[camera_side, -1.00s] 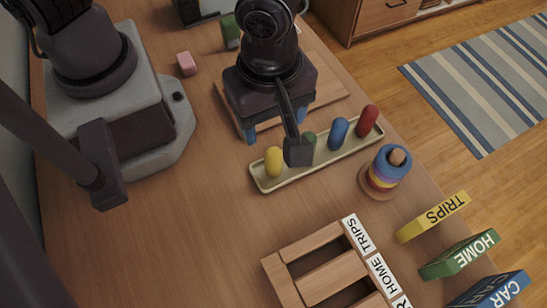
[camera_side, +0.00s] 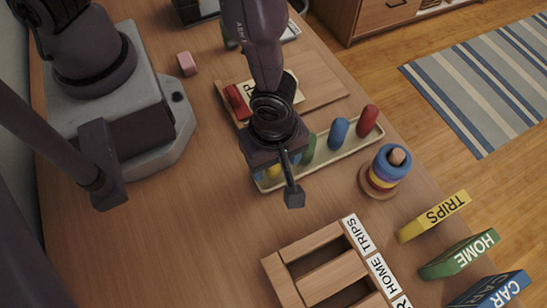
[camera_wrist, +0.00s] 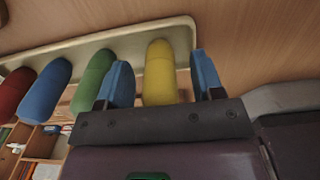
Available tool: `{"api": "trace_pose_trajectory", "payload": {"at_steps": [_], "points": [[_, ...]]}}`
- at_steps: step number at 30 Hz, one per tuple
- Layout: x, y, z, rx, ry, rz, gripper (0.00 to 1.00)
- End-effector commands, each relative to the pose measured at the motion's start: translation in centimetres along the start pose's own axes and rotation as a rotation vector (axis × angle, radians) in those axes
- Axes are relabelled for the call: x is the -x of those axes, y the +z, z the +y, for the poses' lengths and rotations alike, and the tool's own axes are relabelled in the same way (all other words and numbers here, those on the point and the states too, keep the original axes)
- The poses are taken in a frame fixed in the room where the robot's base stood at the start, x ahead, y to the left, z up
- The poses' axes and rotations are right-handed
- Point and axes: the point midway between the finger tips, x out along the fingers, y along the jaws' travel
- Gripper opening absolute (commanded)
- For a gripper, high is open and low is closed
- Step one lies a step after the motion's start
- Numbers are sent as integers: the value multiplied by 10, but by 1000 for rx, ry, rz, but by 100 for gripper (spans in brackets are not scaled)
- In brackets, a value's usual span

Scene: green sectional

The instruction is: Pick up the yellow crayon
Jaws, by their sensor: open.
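The yellow crayon (camera_wrist: 160,72) stands at the end of a pale tray (camera_wrist: 130,35), and in the wrist view it shows between the two blue fingertips of my gripper (camera_wrist: 162,78). The gripper is open, with a gap on each side of the crayon. In the side view my gripper (camera_side: 277,167) is over the tray's left end and hides most of the yellow crayon (camera_side: 273,172). Green (camera_side: 308,148), blue (camera_side: 338,133) and red (camera_side: 367,120) crayons stand in the same tray, the green one closest to a finger.
A ring stacker (camera_side: 388,168) stands right of the tray. A wooden frame (camera_side: 323,262) with lettered blocks lies in front. Yellow (camera_side: 434,216), green (camera_side: 460,254) and blue (camera_side: 490,291) lettered blocks stand at the right edge. Bare table lies left of the frame.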

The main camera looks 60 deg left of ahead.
Motion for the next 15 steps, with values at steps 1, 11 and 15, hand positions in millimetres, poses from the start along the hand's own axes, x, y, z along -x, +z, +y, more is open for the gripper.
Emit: {"api": "trace_pose_trajectory", "payload": {"at_steps": [1,11,15], "points": [[-3,0,0,1,-1,0,61],[-4,0,0,0,0,-1,40],[-4,0,0,0,0,-1,8]]}}
